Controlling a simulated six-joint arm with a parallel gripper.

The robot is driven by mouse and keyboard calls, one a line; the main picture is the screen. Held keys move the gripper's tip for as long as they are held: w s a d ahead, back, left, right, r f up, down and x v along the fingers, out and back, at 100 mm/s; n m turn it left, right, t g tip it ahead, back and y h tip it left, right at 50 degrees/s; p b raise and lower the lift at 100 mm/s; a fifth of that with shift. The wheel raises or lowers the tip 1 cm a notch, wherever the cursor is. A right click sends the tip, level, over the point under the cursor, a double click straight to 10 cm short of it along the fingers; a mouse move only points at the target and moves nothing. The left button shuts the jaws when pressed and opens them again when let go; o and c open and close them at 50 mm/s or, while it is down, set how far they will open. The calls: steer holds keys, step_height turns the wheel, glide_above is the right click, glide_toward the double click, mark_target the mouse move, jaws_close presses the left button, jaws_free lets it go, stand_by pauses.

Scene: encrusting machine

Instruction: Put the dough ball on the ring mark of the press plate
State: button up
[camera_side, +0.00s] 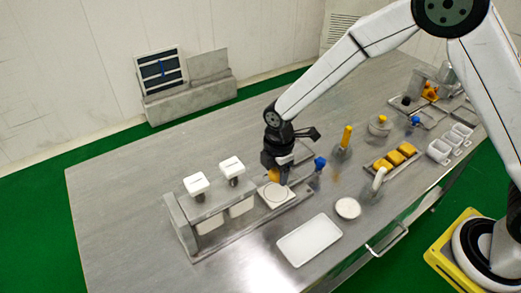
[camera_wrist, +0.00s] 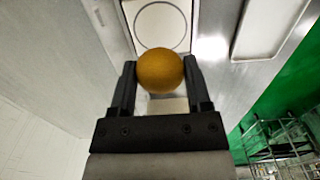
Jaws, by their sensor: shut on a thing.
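The dough ball is an orange-brown sphere (camera_wrist: 160,71) held between the two black fingers of my gripper (camera_wrist: 158,75) in the wrist view. In the side view a little of the ball (camera_side: 273,174) shows below my gripper (camera_side: 277,172). The press plate is a pale square (camera_side: 264,202) with a thin dark ring mark (camera_side: 278,192). My gripper is above the plate's back part. In the wrist view the plate (camera_wrist: 143,45) lies beyond the ball, and the ball hides the ring's near edge. I cannot tell the exact height of the ball over the plate.
Two white-topped presses (camera_side: 196,184) stand left of the plate. A white tray (camera_side: 309,239) and a round white dish (camera_side: 347,208) lie in front. A blue-capped bottle (camera_side: 319,164) stands close to the right of my gripper. The table's left part is clear.

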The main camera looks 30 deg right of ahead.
mark_target(276, 192)
steer(key=shift+f, duration=1.8)
steer(key=shift+f, duration=0.9)
stand_by(0.5)
steer(key=o, duration=1.3)
steer(key=shift+r, duration=0.15)
step_height(276, 192, up, 8)
stand_by(1.1)
steer(key=shift+d, duration=0.1)
